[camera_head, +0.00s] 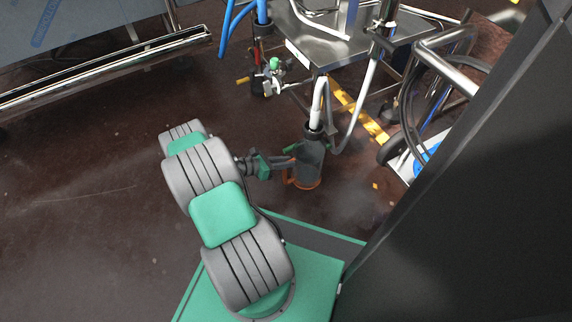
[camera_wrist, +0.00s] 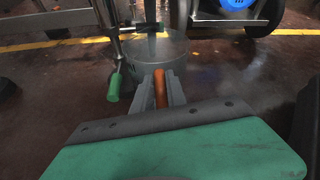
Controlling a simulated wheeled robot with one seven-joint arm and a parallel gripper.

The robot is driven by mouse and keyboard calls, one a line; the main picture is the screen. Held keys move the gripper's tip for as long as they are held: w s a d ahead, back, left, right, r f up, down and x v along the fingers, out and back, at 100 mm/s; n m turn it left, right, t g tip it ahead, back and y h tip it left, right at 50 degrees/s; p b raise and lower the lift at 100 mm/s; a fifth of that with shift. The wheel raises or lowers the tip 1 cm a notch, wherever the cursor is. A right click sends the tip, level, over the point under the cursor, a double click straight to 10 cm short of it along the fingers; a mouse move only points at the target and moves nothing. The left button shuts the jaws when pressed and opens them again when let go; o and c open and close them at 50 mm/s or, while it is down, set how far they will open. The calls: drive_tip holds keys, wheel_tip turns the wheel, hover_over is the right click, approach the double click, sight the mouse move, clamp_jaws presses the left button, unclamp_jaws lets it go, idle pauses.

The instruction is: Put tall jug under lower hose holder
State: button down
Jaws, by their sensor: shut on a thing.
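The tall jug (camera_head: 311,158) is dark grey, with orange at its lower part, and looks upright. In the wrist view its grey body (camera_wrist: 150,52) fills the area just beyond my fingers. My gripper (camera_head: 288,163) is shut on the jug's orange handle (camera_wrist: 160,88), which shows between the two fingers (camera_wrist: 160,92). A pale hose (camera_head: 317,103) hangs from the steel frame, with its dark lower end right above or at the jug's mouth. I cannot tell whether they touch. The lower hose holder is not clearly distinguishable.
A steel table (camera_head: 345,40) stands above and behind the jug. A valve with a green knob (camera_head: 274,64) is to its left. A looping hose (camera_head: 352,130) and a wheeled frame (camera_head: 410,160) are to the right. Open brown floor (camera_head: 90,190) lies at left.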

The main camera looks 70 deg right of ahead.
drive_tip(key=c, duration=1.3)
unclamp_jaws()
drive_tip(key=shift+c, duration=0.2)
drive_tip(key=shift+w+a+r, duration=0.1)
drive_tip(key=shift+w+r, duration=0.05)
drive_tip(key=shift+r, duration=0.1)
drive_tip(key=w+a+r+m+t+y+p, duration=0.1)
drive_tip(key=w+a+r, duration=0.35)
drive_tip(key=w, duration=0.25)
drive_tip(key=w+a+r+m+t+p, duration=0.2)
drive_tip(key=w+a+r, duration=0.25)
drive_tip(key=w, duration=0.25)
drive_tip(key=w+a+r+m+t+y+p, duration=0.1)
drive_tip(key=w+a+r, duration=0.35)
drive_tip(key=w, duration=0.35)
drive_tip(key=w+a+r+m+t+y, duration=0.2)
drive_tip(key=w+a+r+m+t, duration=0.15)
drive_tip(key=a+r, duration=0.55)
drive_tip(key=s+a+r+m+t+y, duration=0.1)
drive_tip(key=s+a+r+y, duration=0.1)
drive_tip(key=a, duration=0.6)
drive_tip(key=s+a+r+m+t+y, duration=0.1)
drive_tip(key=s+a+r+t, duration=0.1)
drive_tip(key=a+r, duration=0.5)
drive_tip(key=s+a+r+m+t+y, duration=0.1)
drive_tip(key=s+a+r, duration=0.3)
drive_tip(key=a, duration=0.4)
drive_tip(key=shift+s+a+r+m+y, duration=0.3)
drive_tip(key=shift+s+a+m+y, duration=0.05)
drive_tip(key=shift+y, duration=0.45)
